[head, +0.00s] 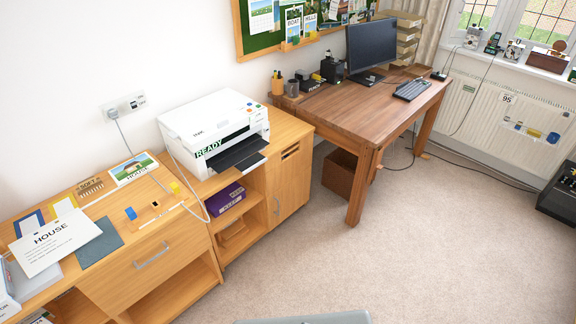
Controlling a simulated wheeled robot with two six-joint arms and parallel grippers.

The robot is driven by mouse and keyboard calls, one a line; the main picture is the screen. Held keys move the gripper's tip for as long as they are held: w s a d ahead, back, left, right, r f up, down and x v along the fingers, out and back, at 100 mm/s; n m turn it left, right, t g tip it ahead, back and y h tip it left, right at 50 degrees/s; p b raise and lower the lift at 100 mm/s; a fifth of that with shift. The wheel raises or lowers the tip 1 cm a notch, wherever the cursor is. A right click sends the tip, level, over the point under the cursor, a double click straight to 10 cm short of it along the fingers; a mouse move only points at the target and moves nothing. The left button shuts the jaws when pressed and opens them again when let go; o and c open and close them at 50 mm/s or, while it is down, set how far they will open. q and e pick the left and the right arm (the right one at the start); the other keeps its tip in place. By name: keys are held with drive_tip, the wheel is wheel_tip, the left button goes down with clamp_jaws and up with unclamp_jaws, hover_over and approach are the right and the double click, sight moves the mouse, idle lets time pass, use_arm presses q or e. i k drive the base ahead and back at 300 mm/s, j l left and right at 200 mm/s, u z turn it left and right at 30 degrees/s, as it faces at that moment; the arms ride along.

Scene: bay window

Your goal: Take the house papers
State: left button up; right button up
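A white sheet headed "HOUSE" (56,238), with small lines of text, lies at the left end of the wooden cabinet top. It overlaps other papers and a blue-framed card, so parts of what is beneath it are hidden. A dark grey-blue sheet (100,243) lies against its right side. A card with a house picture (133,169) and a word on its lower edge lies farther back, near the wall. Neither of my grippers is in view.
A white printer (214,130) marked "READY" stands on the cabinet (188,243) to the right, its cable trailing across. Small blue and yellow items lie between. A wooden desk (340,107) holds a monitor (371,46) and keyboard (411,90). The carpet (400,235) in front is clear.

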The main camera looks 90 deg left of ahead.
sight(53, 242)
drive_tip(key=u, duration=4.7)
